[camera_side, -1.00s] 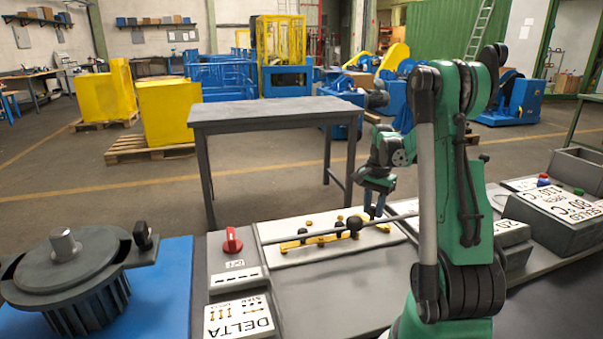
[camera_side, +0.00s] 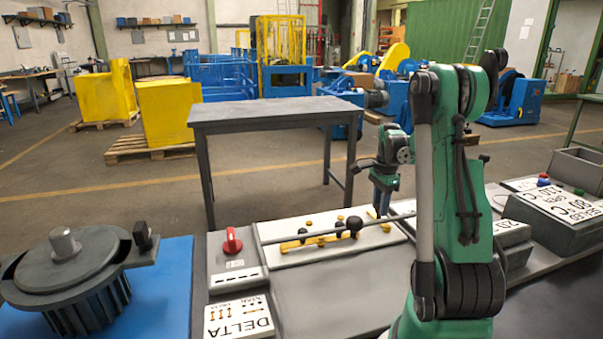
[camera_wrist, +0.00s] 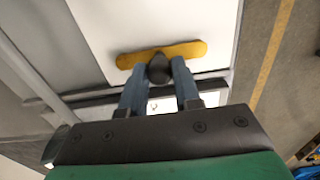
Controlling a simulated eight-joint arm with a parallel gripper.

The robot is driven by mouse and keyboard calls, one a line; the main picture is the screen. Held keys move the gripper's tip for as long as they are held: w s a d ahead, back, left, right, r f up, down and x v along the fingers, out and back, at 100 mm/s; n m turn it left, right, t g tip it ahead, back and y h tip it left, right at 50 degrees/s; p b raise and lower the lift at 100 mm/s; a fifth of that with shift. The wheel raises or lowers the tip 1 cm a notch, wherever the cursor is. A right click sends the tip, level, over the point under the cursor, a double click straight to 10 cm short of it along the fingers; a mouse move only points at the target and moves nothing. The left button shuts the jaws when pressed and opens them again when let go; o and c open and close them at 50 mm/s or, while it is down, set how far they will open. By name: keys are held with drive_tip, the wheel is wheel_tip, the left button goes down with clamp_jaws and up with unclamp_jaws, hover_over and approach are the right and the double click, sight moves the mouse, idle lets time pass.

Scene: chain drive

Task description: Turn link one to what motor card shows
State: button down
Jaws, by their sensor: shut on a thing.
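The motor card (camera_side: 238,317) lies at the front of the bench in the side view. It reads DELTA in large print, with small STAR and DELTA link drawings above. The pale link board (camera_side: 290,258) carries yellow bars with dark knobs; some bars show at its left (camera_side: 290,246). My gripper (camera_side: 380,212) is low over the board's right end. In the wrist view, my gripper (camera_wrist: 160,75) is shut on a dark round knob (camera_wrist: 158,68) at the middle of a yellow link (camera_wrist: 190,49). That link lies across the picture. Which numbered link it is cannot be told.
A grey rod (camera_side: 390,217) runs along the board close to my fingers. A red switch (camera_side: 232,241) stands at the board's left. The finned motor (camera_side: 70,280) sits on a blue mat. Grey labelled boxes (camera_side: 560,217) stand to the right. The grey bench front is clear.

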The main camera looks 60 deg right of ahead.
idle(0.3)
drive_tip(key=c, duration=0.6)
unclamp_jaws()
drive_tip(key=shift+r, duration=2.85)
